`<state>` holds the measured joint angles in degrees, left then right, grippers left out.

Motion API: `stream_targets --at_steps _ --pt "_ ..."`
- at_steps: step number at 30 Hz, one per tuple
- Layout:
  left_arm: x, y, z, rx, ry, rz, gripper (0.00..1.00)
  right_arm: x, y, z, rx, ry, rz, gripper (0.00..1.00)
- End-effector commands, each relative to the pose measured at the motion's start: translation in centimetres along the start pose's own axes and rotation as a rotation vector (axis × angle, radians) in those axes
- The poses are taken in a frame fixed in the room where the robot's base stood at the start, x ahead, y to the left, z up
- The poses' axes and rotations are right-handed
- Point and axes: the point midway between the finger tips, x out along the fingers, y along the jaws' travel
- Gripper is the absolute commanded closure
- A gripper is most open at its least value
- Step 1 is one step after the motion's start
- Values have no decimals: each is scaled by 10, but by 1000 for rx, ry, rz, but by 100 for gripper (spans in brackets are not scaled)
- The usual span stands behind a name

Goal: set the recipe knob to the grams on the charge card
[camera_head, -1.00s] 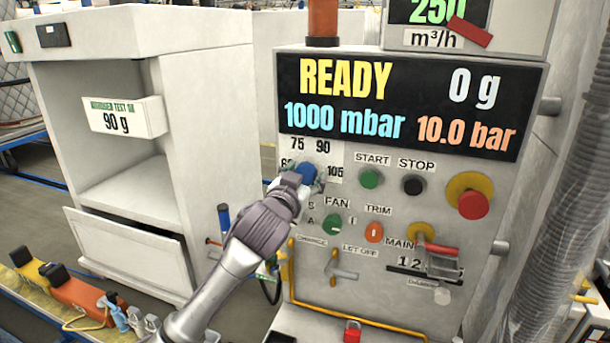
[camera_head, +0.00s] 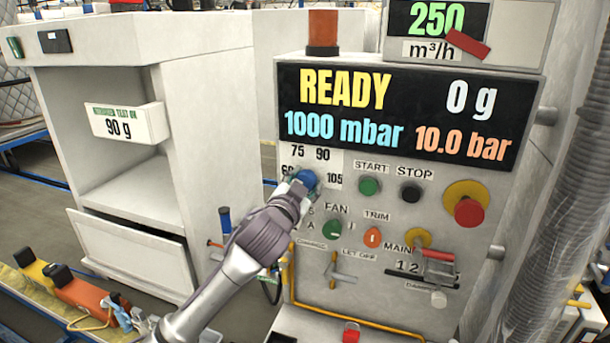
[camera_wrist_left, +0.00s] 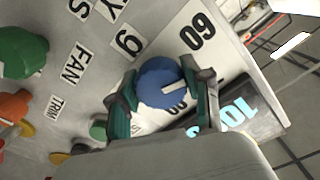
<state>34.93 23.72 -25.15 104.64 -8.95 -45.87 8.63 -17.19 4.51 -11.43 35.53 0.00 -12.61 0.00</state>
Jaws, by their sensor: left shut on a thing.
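The blue recipe knob (camera_head: 306,179) sits on the panel inside a white scale marked 60, 75, 90 and 105. My left gripper (camera_head: 297,187) is shut on it. In the left wrist view the fingers stand on both sides of the blue knob (camera_wrist_left: 160,82), and its white pointer line shows. I cannot tell exactly which number the line points to. The charge card (camera_head: 128,122) on the white cabinet reads 90 g. The panel display (camera_head: 405,112) reads READY, 0 g, 1000 mbar and 10.0 bar. My right gripper is not in view.
Close to the knob are the green START button (camera_head: 369,186), black STOP button (camera_head: 411,192), green FAN knob (camera_head: 332,229) and orange TRIM knob (camera_head: 372,237). A red emergency button (camera_head: 467,211) is farther right. The cabinet's lower drawer (camera_head: 130,255) is tilted open.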

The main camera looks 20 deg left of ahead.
Motion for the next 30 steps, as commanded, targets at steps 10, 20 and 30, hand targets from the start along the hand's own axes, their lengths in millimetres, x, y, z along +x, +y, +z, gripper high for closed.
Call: stream_targets --at_steps 10,20,30 --pt "0 -2 -2 333 -3 2 86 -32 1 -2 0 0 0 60" --pt "0 -3 -3 647 -2 2 86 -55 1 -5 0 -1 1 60" --pt "0 -3 -3 971 -2 3 86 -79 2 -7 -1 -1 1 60"
